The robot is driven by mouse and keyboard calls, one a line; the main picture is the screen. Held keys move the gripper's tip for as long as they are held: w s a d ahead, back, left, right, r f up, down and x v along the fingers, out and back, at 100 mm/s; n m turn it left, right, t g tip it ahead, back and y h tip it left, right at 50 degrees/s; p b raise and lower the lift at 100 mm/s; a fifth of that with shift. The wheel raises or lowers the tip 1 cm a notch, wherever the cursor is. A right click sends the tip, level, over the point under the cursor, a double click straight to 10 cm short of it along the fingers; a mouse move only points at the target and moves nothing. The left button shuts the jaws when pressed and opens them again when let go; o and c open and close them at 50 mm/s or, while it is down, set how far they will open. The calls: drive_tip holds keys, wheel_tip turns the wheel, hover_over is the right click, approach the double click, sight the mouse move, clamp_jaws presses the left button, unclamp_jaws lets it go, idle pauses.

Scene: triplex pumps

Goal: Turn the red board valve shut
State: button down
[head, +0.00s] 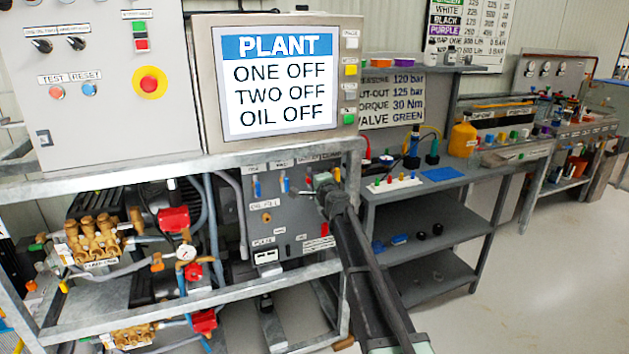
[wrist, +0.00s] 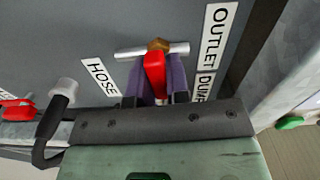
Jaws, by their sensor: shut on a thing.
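The red board valve (wrist: 154,72) shows in the wrist view as a red lever below a brass hub on a short pale pipe. The lever points down the picture, across the line of the pipe. My gripper (wrist: 156,88) has its two purple-grey fingers on either side of the lever and is shut on it. The lever's lower end is hidden between the fingers and the gripper body. In the head view my gripper (head: 322,181) is at the right part of the grey valve board (head: 265,218), and my arm hides the valve there.
A HOSE label (wrist: 101,77) and an OUTLET DUMP label (wrist: 212,45) flank the valve. Another red handle (wrist: 16,109) and a black hose with a pale end (wrist: 62,92) lie to the left. Blue levers (head: 257,188) sit on the board. The plant screen (head: 278,82) stands above.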

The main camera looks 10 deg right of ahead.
drive_tip(key=shift+m, duration=0.5)
drive_tip(key=c, duration=1.1)
unclamp_jaws()
drive_tip(key=v, duration=1.1)
drive_tip(key=shift+w, duration=0.1)
